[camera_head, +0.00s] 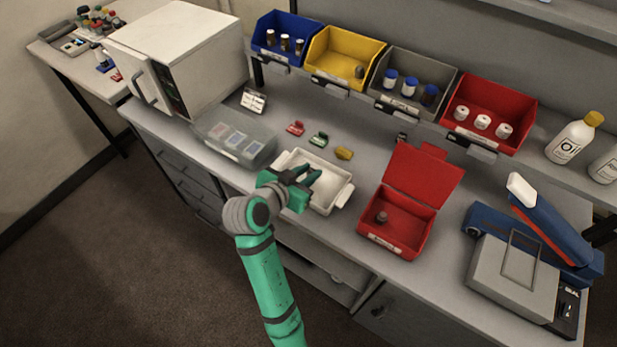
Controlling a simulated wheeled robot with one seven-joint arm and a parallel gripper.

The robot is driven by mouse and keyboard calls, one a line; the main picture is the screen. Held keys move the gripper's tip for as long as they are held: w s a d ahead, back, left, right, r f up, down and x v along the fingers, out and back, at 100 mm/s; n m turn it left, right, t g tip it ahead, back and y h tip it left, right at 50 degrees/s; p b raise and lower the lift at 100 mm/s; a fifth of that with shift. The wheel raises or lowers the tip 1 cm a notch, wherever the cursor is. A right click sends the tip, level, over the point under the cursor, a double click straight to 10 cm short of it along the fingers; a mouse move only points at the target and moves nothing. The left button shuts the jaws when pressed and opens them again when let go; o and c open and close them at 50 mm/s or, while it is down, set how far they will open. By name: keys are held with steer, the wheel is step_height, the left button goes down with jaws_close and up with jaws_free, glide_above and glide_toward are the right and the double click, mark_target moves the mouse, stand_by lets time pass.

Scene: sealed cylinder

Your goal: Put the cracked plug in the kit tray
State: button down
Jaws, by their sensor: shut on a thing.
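My gripper (308,177) is at the white tray (330,203) on the bench, its dark fingers over the tray's inside. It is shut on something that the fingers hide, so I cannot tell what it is. The white tray may be the kit tray; no label on it is readable. A small grey-brown plug (381,217) sits inside the open red box (408,240) to the right. Another small dark plug-like piece (360,72) is in the yellow bin (345,46). I cannot make out a crack on either piece.
A clear lidded box (236,139) stands left of the tray. Red (295,128), green (318,139) and yellow (344,153) small pieces lie behind it. The red box's raised lid (424,175) and a blue-grey sealing machine (515,270) stand right. Bins line the back shelf.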

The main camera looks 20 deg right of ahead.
steer(key=shift+a+f, duration=0.1)
steer(key=shift+f, duration=1.2)
steer(key=shift+f, duration=0.1)
steer(key=c, duration=1.5)
jaws_free()
steer(key=shift+c, duration=0.2)
steer(key=v, duration=1.2)
